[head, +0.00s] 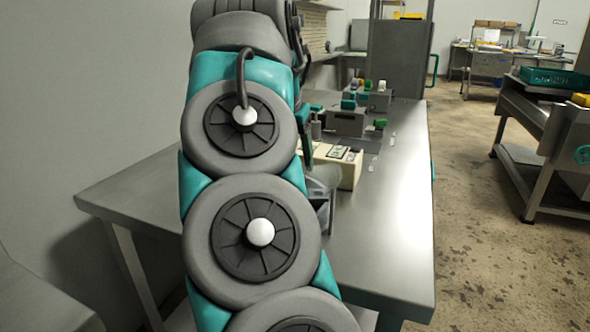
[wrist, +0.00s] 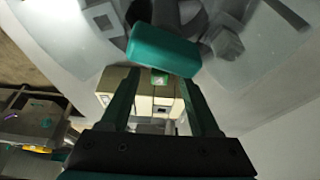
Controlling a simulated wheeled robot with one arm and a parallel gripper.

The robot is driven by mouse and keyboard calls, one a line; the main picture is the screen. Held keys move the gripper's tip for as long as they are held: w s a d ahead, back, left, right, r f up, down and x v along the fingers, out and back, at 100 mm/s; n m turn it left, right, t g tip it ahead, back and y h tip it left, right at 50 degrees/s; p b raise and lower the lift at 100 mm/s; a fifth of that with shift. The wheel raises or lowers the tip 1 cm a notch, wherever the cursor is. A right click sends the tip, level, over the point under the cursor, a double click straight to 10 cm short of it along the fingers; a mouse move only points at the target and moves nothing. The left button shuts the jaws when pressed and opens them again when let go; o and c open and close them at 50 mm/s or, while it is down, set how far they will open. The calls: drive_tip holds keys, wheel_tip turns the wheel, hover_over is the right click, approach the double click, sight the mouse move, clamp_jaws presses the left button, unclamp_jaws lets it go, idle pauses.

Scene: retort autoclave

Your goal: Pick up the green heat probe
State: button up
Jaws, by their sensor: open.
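I cannot tell which is the green heat probe. In the wrist view, a teal-green block (wrist: 165,50) lies across the view just beyond my fingertips; I cannot tell whether it is the probe. My gripper (wrist: 160,79) is open, its two fingers apart, with nothing visibly clamped. In the head view my arm hides most of it.
A cream box (head: 347,170) stands on the steel table (head: 395,215) and shows beyond my fingers in the wrist view (wrist: 143,106). A grey holder (head: 346,122) stands behind it. The table's right front is clear. A steel conveyor or bench (head: 545,120) stands across the floor at right.

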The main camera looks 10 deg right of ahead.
drive_tip(key=shift+x, duration=0.8)
clamp_jaws()
